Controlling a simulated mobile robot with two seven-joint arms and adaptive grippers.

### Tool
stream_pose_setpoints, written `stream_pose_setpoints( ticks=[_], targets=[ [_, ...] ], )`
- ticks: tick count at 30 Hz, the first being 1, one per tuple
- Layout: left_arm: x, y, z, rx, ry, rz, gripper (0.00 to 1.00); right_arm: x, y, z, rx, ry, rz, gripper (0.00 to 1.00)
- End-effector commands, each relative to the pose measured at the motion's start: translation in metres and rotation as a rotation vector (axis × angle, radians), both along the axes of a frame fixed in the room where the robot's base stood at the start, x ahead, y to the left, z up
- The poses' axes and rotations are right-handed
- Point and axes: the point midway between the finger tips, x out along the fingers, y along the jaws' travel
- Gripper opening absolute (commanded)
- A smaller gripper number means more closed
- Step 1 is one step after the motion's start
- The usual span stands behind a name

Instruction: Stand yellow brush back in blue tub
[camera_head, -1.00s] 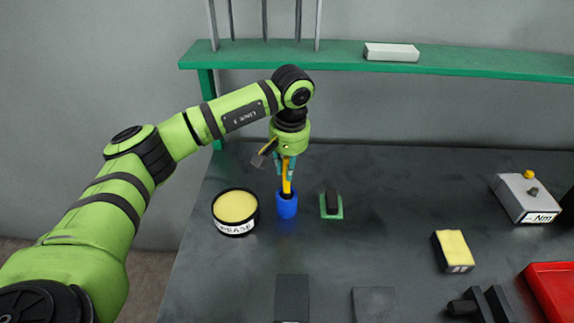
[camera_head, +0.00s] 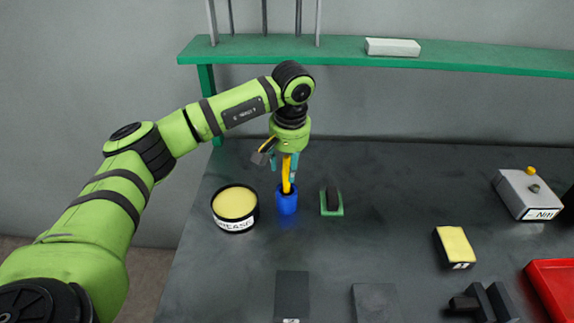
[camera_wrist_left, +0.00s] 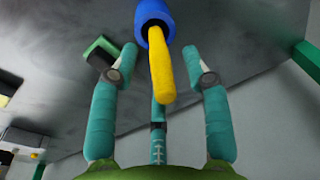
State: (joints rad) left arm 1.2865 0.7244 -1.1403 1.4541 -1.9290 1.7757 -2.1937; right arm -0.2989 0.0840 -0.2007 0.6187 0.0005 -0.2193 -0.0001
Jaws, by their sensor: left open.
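The yellow brush (camera_head: 287,175) stands in the blue tub (camera_head: 287,204) on the dark table, its lower end inside the tub. In the left wrist view the yellow brush handle (camera_wrist_left: 161,68) points out of the blue tub (camera_wrist_left: 154,18) towards my palm. My left gripper (camera_head: 287,170) is above the tub, around the upper part of the brush. In the left wrist view its teal fingers (camera_wrist_left: 162,62) are spread apart, with visible gaps on both sides of the handle. The end of the brush inside the tub is hidden. My right gripper is not in view.
A grease tin (camera_head: 235,205) stands just left of the tub, and a green-based dark block (camera_head: 331,202) just right. A yellow-topped block (camera_head: 454,247), a grey meter box (camera_head: 527,195) and a red tray (camera_head: 556,282) are farther right. A green shelf (camera_head: 350,54) spans the back.

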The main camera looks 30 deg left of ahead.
Motion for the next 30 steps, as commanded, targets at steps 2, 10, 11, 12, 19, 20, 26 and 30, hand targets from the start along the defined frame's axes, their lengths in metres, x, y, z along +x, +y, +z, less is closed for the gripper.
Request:
stream_pose_setpoints(
  ticks=[2,10,11,12,19,20,26,30],
  targets=[
    [0.001,-0.001,0.014,-0.001,-0.008,-0.001,0.48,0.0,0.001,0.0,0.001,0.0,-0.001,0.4],
    [-0.004,-0.007,0.071,0.0,-0.008,-0.002,0.48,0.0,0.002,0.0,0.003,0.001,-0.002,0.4],
    [-0.004,-0.007,0.077,-0.001,-0.007,-0.002,0.48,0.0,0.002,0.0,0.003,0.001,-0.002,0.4],
    [-0.005,-0.008,0.084,-0.001,-0.007,-0.001,0.48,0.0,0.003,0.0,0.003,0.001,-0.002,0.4],
    [-0.007,-0.01,0.109,0.0,-0.003,0.0,0.48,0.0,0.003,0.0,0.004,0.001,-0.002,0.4],
    [-0.008,-0.01,0.111,0.0,-0.003,0.0,0.48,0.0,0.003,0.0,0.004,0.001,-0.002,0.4],
    [-0.008,-0.01,0.113,0.0,-0.002,0.0,0.48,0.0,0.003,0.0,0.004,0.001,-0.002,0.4],
    [-0.008,-0.01,0.113,0.0,-0.002,0.0,0.48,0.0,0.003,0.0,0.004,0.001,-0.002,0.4]
  ],
)
